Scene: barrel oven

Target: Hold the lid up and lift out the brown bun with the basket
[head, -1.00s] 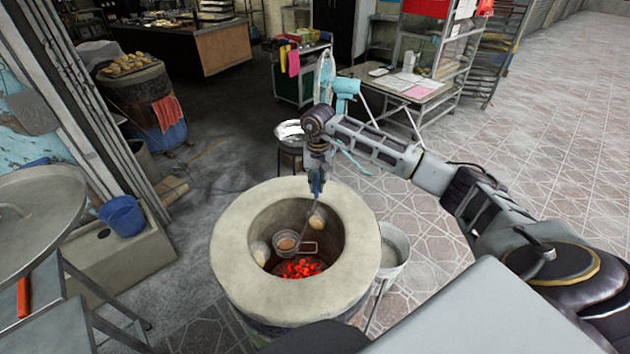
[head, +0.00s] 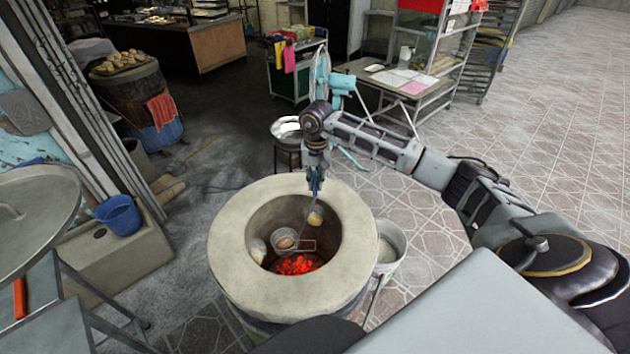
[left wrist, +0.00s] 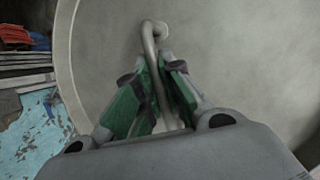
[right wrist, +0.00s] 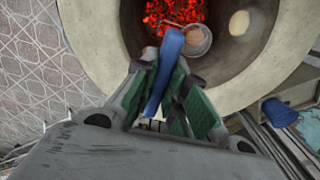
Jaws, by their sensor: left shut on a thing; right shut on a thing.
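My right gripper (head: 315,190) is above the far rim of the barrel oven (head: 345,215). It is shut on the blue handle (right wrist: 166,65) of a small basket (head: 279,236), which hangs inside the oven above the red coals (head: 297,265). The brown bun (head: 285,242) lies in the basket; it also shows in the right wrist view (right wrist: 191,37). Pale buns (head: 315,218) sit on the inner wall. In the left wrist view my left gripper (left wrist: 160,75) is shut on the bent metal handle (left wrist: 149,38) of the grey lid (left wrist: 225,50). The lid is raised at the left in the head view (head: 45,215).
A metal bucket (head: 391,250) stands right of the oven. A stool with a shiny bowl (head: 288,130) is behind it. A blue bucket (head: 119,215) sits on a ledge at left. The tiled floor at right is open.

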